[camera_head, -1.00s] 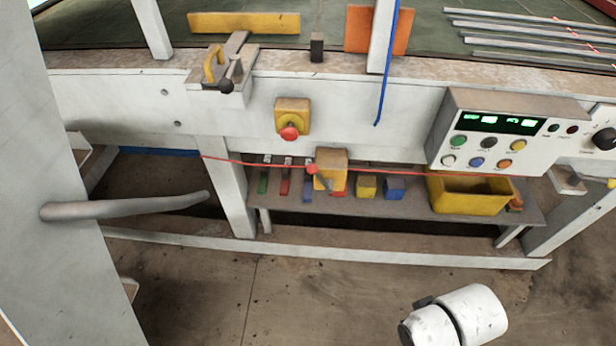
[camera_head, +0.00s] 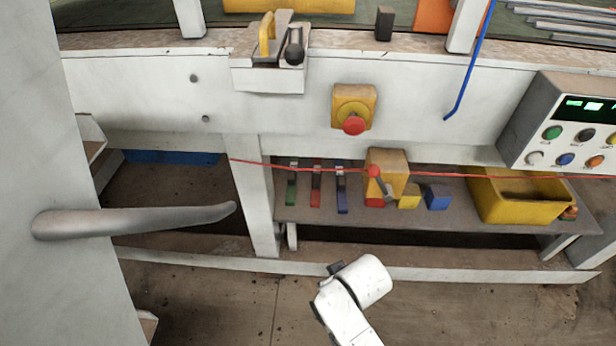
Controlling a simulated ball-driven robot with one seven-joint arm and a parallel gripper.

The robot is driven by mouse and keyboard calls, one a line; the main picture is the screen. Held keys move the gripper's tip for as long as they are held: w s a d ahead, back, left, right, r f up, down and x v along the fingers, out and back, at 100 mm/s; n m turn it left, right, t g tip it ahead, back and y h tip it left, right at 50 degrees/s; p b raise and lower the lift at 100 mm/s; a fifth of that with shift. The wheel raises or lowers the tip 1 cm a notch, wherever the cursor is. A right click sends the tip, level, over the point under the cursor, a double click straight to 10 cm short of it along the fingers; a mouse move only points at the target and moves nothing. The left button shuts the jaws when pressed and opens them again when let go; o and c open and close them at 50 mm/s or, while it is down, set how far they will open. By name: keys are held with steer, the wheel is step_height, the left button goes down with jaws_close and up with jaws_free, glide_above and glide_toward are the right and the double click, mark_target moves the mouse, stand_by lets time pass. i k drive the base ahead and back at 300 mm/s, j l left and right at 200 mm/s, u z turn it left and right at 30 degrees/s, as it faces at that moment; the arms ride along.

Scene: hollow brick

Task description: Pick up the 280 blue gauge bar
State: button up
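Three slim gauge bars lie side by side on the grey shelf (camera_head: 320,213) under the machine bed. The blue gauge bar (camera_head: 342,203) is the rightmost, next to a red bar (camera_head: 315,199) and a green bar (camera_head: 291,194). Each has a pale label area near its far end, too small to read. My white arm shows at the bottom centre, in front of and below the shelf. My gripper is not visible, so its state is hidden.
A yellow box (camera_head: 388,162) with a red lever hangs just right of the blue bar. A red cord (camera_head: 270,167) runs across the shelf front. Small blocks and a yellow bin (camera_head: 522,208) are farther right. A white leg (camera_head: 252,200) stands left of the bars.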

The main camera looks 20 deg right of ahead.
mark_target(341, 208)
steer(key=i+j+z, duration=0.1)
steer(key=i+j, duration=0.45)
steer(key=i, duration=0.15)
steer(key=i+j+z, duration=0.15)
steer(key=i+z, duration=0.25)
steer(key=i+j+z, duration=0.2)
steer(key=z, duration=0.2)
steer(key=i+j, duration=0.05)
